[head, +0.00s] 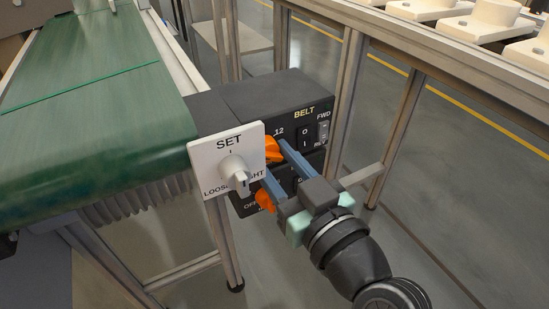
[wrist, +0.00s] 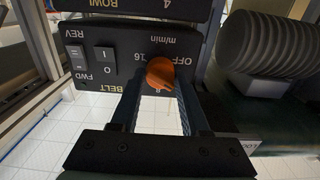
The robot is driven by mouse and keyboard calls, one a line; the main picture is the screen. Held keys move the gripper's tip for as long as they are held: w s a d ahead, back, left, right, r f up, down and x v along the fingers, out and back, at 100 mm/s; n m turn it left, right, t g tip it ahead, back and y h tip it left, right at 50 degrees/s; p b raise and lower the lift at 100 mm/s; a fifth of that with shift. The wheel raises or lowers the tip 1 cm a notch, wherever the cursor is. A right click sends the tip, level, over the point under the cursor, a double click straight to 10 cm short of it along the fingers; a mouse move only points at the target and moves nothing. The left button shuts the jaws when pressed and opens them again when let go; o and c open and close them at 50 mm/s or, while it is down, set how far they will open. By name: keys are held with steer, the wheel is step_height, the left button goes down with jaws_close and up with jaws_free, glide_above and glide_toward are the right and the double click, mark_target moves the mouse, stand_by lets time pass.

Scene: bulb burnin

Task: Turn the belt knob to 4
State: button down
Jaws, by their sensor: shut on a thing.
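The belt knob is orange and sits on the upper black panel marked BELT (head: 304,112). In the head view the orange knob (head: 271,147) shows beside the number 12, partly hidden by the set plate and a finger. My gripper (head: 275,160) has blue fingers and reaches in from the lower right, shut on the belt knob. It also shows in the wrist view (wrist: 158,85).
A white plate (head: 210,155) marked SET, LOOSE and TIGHT, with a white knob (head: 236,171), stands close left of the fingers. A second orange knob (head: 265,201) sits below. A green conveyor belt (head: 85,80) is at left, a metal rail frame (head: 345,90) at right.

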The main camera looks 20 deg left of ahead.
steer(key=shift+c, duration=1.9)
jaws_free()
steer(key=shift+d, duration=0.1)
steer(key=p+v, duration=0.4)
steer(key=v, duration=0.9)
